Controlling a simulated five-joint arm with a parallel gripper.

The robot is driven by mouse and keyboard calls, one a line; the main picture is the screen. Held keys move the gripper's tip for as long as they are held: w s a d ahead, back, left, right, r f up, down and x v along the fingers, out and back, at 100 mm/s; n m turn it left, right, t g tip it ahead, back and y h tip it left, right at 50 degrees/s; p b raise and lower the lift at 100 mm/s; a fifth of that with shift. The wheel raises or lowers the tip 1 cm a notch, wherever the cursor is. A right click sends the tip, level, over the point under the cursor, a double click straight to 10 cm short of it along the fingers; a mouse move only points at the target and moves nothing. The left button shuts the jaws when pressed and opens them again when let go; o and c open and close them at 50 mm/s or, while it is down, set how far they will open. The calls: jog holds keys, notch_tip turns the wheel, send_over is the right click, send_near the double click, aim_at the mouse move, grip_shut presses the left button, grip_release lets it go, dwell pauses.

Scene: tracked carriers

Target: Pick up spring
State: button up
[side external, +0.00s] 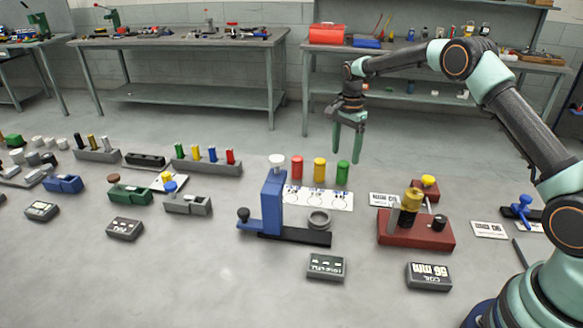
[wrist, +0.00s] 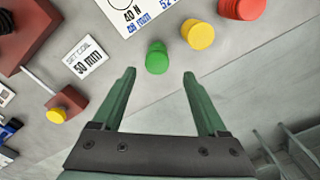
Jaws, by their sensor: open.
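Three ribbed upright pieces that look like coil springs stand in a row behind a white printed card: red (side external: 297,167), yellow (side external: 319,170) and green (side external: 342,173). In the wrist view the green one (wrist: 157,57) shows between and just beyond my fingertips. The yellow one (wrist: 201,35) and the red one (wrist: 241,8) are to its upper right. I cannot tell which one the task means. My gripper (side external: 346,155) points down, open and empty, above and near the green piece; it also shows in the wrist view (wrist: 159,75).
A dark red fixture (side external: 415,236) with a yellow-topped post stands to the right. A blue press (side external: 273,205) with a dark base stands left of the card (side external: 330,200). A grey ring (side external: 319,220) lies on that base. Display boxes (side external: 327,267) stand in front.

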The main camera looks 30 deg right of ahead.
aim_at(343, 163)
jog(key=f, duration=0.3)
jog(key=a+f, duration=0.1)
jog(key=shift+s+f, duration=0.3)
jog(key=shift+f, duration=0.55)
jog(key=shift+d, duration=0.1)
grip_shut()
